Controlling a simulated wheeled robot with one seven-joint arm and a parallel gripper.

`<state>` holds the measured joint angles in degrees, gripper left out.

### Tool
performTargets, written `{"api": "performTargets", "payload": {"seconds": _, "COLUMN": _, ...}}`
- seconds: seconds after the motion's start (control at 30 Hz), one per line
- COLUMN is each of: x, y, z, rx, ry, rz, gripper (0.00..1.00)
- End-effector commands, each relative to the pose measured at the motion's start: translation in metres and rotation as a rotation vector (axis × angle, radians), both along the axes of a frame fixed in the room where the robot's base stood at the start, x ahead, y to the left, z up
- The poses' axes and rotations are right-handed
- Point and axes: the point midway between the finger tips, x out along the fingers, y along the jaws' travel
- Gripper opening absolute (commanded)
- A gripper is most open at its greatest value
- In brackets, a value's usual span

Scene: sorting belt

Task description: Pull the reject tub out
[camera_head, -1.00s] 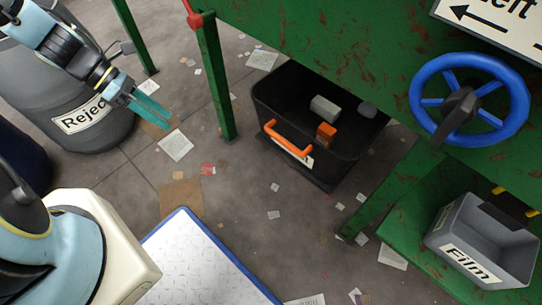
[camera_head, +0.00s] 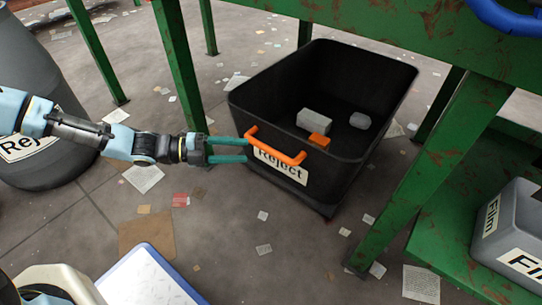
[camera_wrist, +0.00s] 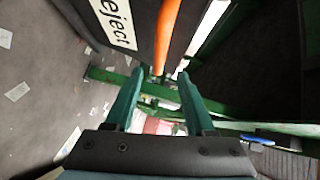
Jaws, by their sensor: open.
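The reject tub (camera_head: 335,183) is a black open-topped bin with a white "Reject" label, standing low under the green belt frame. Its orange handle (camera_head: 277,149) is on the near wall. My gripper (camera_head: 246,151) is open at the handle's left end, its teal fingers pointing right, one above the other. In the wrist view, the orange handle (camera_wrist: 166,35) lies ahead of the fingertips, roughly in line with the gap between them. I cannot tell whether a finger touches it. Grey blocks (camera_head: 314,121) and an orange block (camera_head: 319,140) lie inside the tub.
Green legs stand left (camera_head: 180,90) and right (camera_head: 415,185) of the tub. A grey "Film" bin (camera_head: 490,225) sits on a green shelf at right. A grey "Reject" barrel (camera_head: 45,165) stands at left. The floor before the tub is open, with scattered paper.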

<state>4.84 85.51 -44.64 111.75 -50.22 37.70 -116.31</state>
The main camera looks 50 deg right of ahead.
Motion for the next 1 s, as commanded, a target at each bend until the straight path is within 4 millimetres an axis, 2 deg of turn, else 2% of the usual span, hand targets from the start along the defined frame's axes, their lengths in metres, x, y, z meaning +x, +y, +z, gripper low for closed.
{"api": "performTargets", "payload": {"seconds": 0.3, "x": -0.044, "y": -0.04, "z": -0.013, "rx": -0.001, "ry": 0.001, "rz": -0.005, "gripper": 0.55}}
{"api": "performTargets", "payload": {"seconds": 0.5, "x": -0.061, "y": -0.057, "z": -0.015, "rx": -0.001, "ry": -0.001, "rz": -0.004, "gripper": 0.55}}
{"api": "performTargets", "payload": {"seconds": 0.9, "x": -0.066, "y": -0.062, "z": -0.013, "rx": -0.001, "ry": -0.003, "rz": -0.003, "gripper": 0.55}}
{"api": "performTargets", "payload": {"seconds": 1.0, "x": -0.066, "y": -0.062, "z": -0.013, "rx": 0.0, "ry": -0.004, "rz": -0.003, "gripper": 0.44}}
